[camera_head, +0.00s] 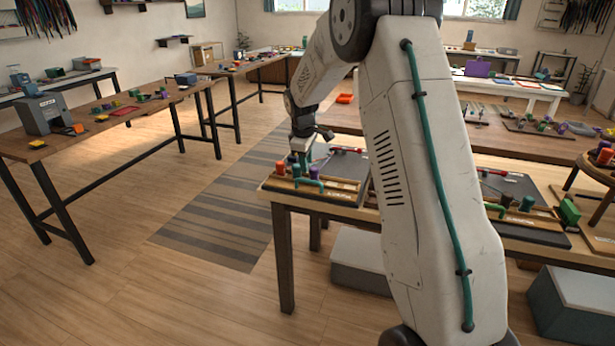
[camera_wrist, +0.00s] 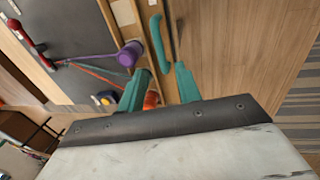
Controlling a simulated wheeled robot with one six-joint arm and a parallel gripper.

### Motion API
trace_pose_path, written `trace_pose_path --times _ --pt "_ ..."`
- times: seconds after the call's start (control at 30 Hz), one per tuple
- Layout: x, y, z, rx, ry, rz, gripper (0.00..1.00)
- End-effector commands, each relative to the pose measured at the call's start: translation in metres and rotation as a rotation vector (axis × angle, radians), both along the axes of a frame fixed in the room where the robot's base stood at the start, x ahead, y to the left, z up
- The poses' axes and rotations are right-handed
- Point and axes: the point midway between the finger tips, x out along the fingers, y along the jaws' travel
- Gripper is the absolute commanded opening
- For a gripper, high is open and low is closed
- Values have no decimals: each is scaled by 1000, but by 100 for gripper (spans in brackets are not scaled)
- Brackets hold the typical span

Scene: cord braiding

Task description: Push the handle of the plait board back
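The plait board (camera_head: 341,172) lies at the left end of the near table, with a dark top and a light wooden front strip. A teal curved handle (camera_head: 309,183) sits on that strip. It also shows in the wrist view (camera_wrist: 160,42), just beyond my fingertips and apart from them. A red-handled bar (camera_wrist: 28,38) lies on the dark top and also shows in the head view (camera_head: 346,150). I cannot tell which of the two the task means. My gripper (camera_wrist: 161,72) points down at the strip, its teal fingers apart. An orange spool (camera_wrist: 151,100) shows between them, partly hidden.
A purple spool (camera_wrist: 130,53) stands close beside my left finger. A blue and yellow piece (camera_wrist: 105,98) lies nearby. Another similar board (camera_head: 520,228) lies to the right behind my arm. The floor left of the table is clear.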

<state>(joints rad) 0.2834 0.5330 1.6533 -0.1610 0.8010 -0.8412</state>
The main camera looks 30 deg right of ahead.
Motion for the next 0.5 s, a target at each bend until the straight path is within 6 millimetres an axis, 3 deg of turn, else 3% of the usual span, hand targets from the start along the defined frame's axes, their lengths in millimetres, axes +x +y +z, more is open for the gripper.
trace_pose_path --times 0.3,0.5 --pt "5 -7 -50 1 3 -1 34" --pt "7 -9 -64 1 2 -1 34"
